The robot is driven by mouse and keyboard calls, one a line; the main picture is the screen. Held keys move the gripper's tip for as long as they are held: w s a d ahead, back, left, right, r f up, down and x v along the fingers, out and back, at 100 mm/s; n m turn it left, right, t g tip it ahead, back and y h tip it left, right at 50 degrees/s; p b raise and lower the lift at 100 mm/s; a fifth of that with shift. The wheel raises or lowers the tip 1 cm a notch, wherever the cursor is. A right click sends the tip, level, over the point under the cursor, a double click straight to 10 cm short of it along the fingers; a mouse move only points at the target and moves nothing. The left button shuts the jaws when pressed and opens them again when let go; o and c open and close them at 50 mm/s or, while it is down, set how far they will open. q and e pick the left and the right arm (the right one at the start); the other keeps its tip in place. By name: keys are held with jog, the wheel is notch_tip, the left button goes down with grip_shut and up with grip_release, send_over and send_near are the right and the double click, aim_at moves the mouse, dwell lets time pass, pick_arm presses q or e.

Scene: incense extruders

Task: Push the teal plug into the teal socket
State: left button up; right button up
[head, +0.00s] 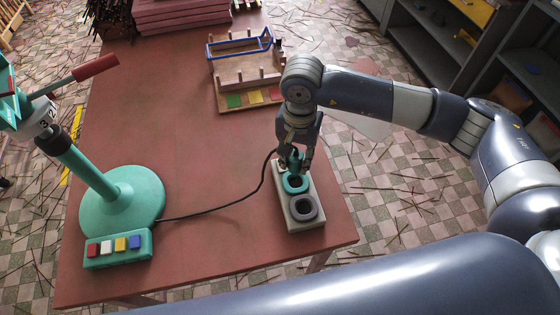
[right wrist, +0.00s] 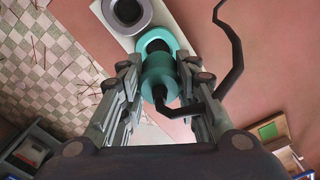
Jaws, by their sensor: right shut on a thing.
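My right gripper (head: 297,166) is shut on the teal plug (head: 293,157), with a finger on each side of it. The plug also shows in the right wrist view (right wrist: 159,72), with its black cable (right wrist: 236,62) bending away to the right. The teal socket (head: 295,184) is a ring on a pale block (head: 305,227). In the right wrist view the socket (right wrist: 171,36) shows just beyond the plug, its dark hole partly uncovered. The plug is outside the hole; I cannot tell the exact gap. My left gripper is not in view.
A dark grey socket (head: 304,208) sits nearer on the same block. The cable (head: 225,212) runs left to a teal stand (head: 122,200) with a button box (head: 118,249). A wooden rack (head: 245,75) stands behind. The table's middle (head: 190,120) is clear.

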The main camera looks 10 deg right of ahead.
aim_at(297, 168)
jog(key=shift+w+d, duration=0.2)
jog(key=shift+d, duration=0.1)
jog(key=shift+s+d+f, duration=0.1)
jog(key=shift+f, duration=0.55)
jog(key=shift+f+b, duration=0.85)
jog(key=shift+f, duration=0.7)
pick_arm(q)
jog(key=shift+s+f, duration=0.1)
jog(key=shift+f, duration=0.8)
pick_arm(e)
jog(key=shift+f, duration=0.55)
pick_arm(q)
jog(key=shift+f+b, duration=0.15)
jog(key=shift+b, duration=0.25)
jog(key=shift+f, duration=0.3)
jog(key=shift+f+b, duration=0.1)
jog(key=shift+b, duration=0.25)
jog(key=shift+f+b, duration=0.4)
